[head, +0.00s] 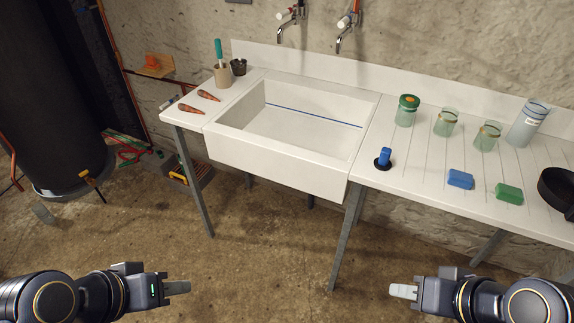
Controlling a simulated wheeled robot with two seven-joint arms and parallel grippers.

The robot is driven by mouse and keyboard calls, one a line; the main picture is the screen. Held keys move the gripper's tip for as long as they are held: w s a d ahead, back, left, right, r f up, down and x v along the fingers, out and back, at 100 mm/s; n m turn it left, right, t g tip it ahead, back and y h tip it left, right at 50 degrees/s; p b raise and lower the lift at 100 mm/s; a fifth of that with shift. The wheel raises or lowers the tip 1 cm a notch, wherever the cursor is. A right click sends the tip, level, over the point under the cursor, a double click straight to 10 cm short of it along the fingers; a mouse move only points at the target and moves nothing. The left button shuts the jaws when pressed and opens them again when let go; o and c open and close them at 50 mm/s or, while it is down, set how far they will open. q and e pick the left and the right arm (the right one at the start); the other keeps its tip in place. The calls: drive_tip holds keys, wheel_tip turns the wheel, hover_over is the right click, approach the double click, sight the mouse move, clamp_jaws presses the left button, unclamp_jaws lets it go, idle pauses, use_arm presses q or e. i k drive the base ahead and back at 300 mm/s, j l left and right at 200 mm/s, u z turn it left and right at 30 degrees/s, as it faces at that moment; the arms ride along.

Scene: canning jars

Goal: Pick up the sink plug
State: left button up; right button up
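The sink plug (385,156) appears to be the small piece with a black round base and an upright blue grip. It stands on the white drainboard (420,160), just right of the white sink (275,157), near the front edge. My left gripper (178,287) is at the lower left, over the floor and well away from the plug. My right gripper (403,291) is at the lower right, in front of and below the drainboard, apart from the plug.
Right of the plug are a blue block (460,179), a green block (509,193) and a black pan (557,188). Table legs (347,238) stand below; the floor in front is clear.

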sight(383, 163)
drive_tip(key=i+j+z, duration=0.3)
drive_tip(key=i+j, duration=0.35)
drive_tip(key=i+j+z, duration=0.15)
drive_tip(key=j, duration=0.15)
drive_tip(key=j+z, duration=0.2)
drive_tip(key=i+j+z, duration=0.15)
drive_tip(key=j, duration=0.3)
drive_tip(key=l+u, duration=0.15)
drive_tip(key=u, duration=0.75)
drive_tip(key=k+l+u, duration=0.1)
drive_tip(key=l+u, duration=0.3)
drive_tip(key=k+l+u, duration=0.2)
drive_tip(key=l+u, duration=0.2)
drive_tip(key=k+l+u, duration=0.2)
drive_tip(key=l+u, duration=0.2)
drive_tip(key=k+l+u, duration=0.15)
drive_tip(key=k+l, duration=0.8)
